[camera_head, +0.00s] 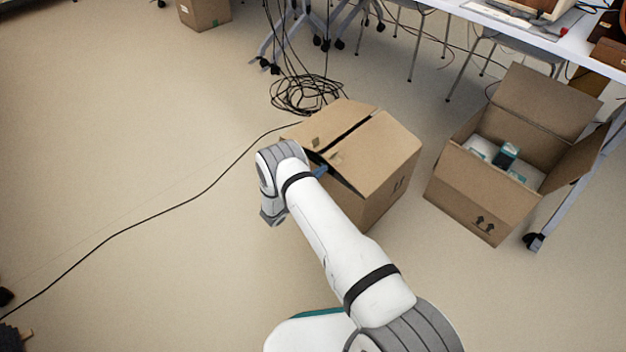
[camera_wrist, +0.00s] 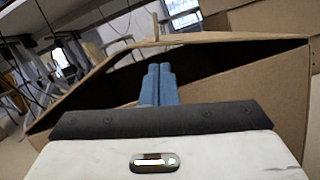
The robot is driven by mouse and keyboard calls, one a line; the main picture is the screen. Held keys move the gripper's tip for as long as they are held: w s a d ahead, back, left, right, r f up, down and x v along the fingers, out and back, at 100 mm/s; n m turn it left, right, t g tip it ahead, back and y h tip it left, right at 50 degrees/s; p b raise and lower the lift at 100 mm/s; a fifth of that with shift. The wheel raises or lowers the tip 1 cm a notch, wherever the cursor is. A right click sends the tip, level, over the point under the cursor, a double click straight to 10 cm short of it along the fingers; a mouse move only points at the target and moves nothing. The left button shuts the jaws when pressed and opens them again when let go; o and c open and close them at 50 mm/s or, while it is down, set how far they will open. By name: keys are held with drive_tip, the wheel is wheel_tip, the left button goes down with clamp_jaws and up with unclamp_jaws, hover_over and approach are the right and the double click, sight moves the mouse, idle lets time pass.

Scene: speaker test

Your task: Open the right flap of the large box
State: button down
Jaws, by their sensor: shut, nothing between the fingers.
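A brown cardboard box (camera_head: 385,200) stands on the floor in the middle of the head view, and I take it as the large box. Its right flap (camera_head: 378,152) and left flap (camera_head: 335,118) lie nearly flat, with a dark slit between them. My gripper (camera_head: 320,171) is at the box's near left side, by a raised edge of the top; my arm hides part of that side. In the wrist view my blue fingers (camera_wrist: 158,80) are together and empty, at a dark gap between a flap edge and the box wall (camera_wrist: 265,92). I cannot tell if they touch the flap.
An open cardboard box (camera_head: 480,195) with packed items stands to the right, close to the large box. Coiled black cables (camera_head: 305,95) lie behind, and one cable runs left across the floor. A white table (camera_head: 540,38) is at the back right. The left floor is mostly clear.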

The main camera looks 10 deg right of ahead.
sight(330, 163)
drive_tip(key=b+x, duration=0.1)
drive_tip(key=x, duration=0.3)
drive_tip(key=shift+w+d, duration=0.1)
drive_tip(key=shift+d+r, duration=0.1)
drive_tip(key=shift+d, duration=0.05)
